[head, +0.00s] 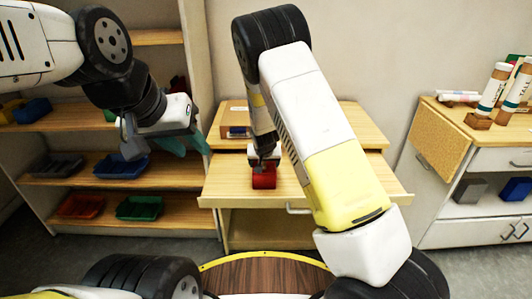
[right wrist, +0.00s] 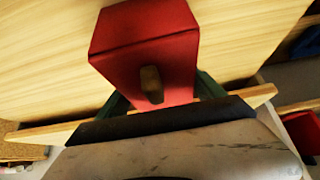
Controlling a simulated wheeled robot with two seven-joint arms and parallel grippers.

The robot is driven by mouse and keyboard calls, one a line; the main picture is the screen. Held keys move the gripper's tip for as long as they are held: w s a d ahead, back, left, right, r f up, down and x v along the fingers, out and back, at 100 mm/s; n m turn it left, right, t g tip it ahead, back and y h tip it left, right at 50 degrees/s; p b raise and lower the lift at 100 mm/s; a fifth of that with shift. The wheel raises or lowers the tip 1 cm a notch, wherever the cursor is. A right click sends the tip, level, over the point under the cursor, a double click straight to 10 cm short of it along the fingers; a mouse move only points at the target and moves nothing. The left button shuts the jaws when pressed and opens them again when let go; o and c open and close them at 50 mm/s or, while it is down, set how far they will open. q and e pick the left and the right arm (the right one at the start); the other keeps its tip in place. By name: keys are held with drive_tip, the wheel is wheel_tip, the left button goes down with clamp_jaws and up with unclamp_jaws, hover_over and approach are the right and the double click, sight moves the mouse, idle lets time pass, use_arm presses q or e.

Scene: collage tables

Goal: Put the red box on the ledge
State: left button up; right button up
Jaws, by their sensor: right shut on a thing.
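The red box (head: 264,182) is at the wooden ledge (head: 228,185) that juts out from the cabinet in the middle. My right gripper (head: 264,167) reaches down from above and is shut on the box. In the right wrist view the red box (right wrist: 140,55) is between the green fingers, with a small wooden knob on its near face. Pale wood fills the view behind it. I cannot tell whether the box touches the ledge. My left gripper (head: 183,146) hangs empty at the left, before the shelves, with its teal fingers apart.
The cabinet's higher top (head: 345,125) lies behind the ledge, with a small wooden box (head: 236,120) on it. Left shelves hold a green bin (head: 139,208), a red bin (head: 80,207) and others. A right-hand cabinet (head: 465,125) carries bottles. The ledge's left part is bare.

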drive_tip(key=shift+f, duration=0.2)
drive_tip(key=o, duration=1.5)
drive_tip(key=shift+c, duration=0.2)
drive_tip(key=shift+r, duration=0.1)
